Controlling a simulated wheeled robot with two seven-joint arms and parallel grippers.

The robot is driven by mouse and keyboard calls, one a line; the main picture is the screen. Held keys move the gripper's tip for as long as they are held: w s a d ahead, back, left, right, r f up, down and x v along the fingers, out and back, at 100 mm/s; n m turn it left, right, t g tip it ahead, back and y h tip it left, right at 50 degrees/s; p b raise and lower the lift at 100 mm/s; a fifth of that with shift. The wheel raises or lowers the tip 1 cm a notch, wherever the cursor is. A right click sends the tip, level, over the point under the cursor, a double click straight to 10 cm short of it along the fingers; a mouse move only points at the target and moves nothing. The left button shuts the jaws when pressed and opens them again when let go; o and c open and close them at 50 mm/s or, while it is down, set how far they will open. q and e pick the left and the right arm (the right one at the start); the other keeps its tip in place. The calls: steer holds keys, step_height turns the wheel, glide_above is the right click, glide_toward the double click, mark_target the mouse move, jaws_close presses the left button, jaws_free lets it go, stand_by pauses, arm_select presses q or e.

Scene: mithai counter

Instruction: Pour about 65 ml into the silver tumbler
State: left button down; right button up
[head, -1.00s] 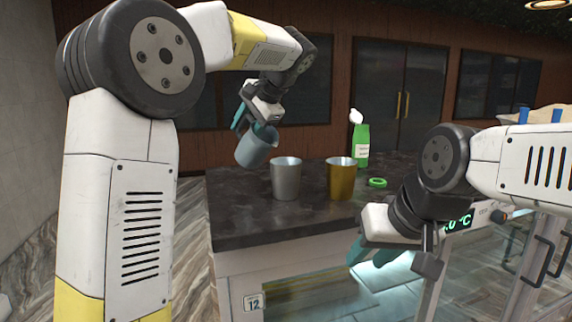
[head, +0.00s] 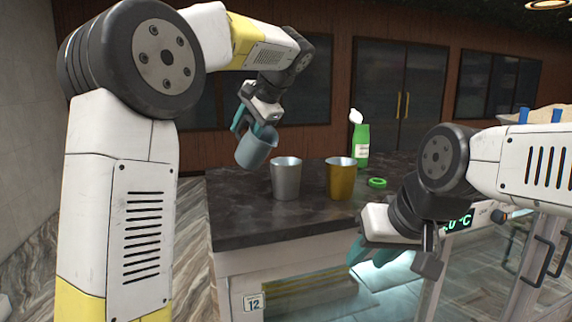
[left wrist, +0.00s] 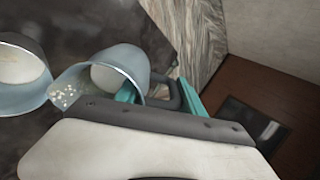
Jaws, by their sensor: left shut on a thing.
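The silver tumbler (head: 286,180) stands upright on the dark counter, left of a brass-coloured tumbler (head: 341,180). My left gripper (head: 253,125) is shut on a grey-blue jug (head: 255,150) and holds it tilted, up and left of the silver tumbler. In the left wrist view, the jug's handle (left wrist: 188,96) is by the teal fingers. The jug's mouth faces the silver tumbler (left wrist: 22,80), and pale specks show near its lip. No stream is clear, and I cannot tell the level in the tumbler. My right gripper (head: 374,254) looks open and empty, in front of the counter.
A green bottle (head: 361,146) with a white top stands behind the brass-coloured tumbler. A green ring (head: 377,183) lies to its right. A glass display case with a lit readout (head: 458,222) is at the right. The counter's left front (head: 235,215) is clear.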

arm_select(q)
steer(key=w+a+f+g+h, duration=0.1)
steer(key=f, duration=0.1)
steer(key=w+a+f+g+h, duration=0.1)
steer(key=f, duration=0.1)
steer(key=w+a+f+g+h, duration=0.1)
steer(key=h, duration=0.1)
steer(key=shift+a+f+g, duration=0.25)
steer(key=shift+f+g, duration=0.15)
steer(key=shift+w+a+f+g+h, duration=0.15)
steer(key=shift+f+g+h, duration=0.2)
steer(key=shift+f+h, duration=0.1)
steer(key=shift+w+a+f+g+h, duration=0.1)
steer(key=shift+w+f+g+h, duration=0.05)
steer(key=shift+f+g+h, duration=0.25)
steer(key=shift+r, duration=0.1)
stand_by(1.9)
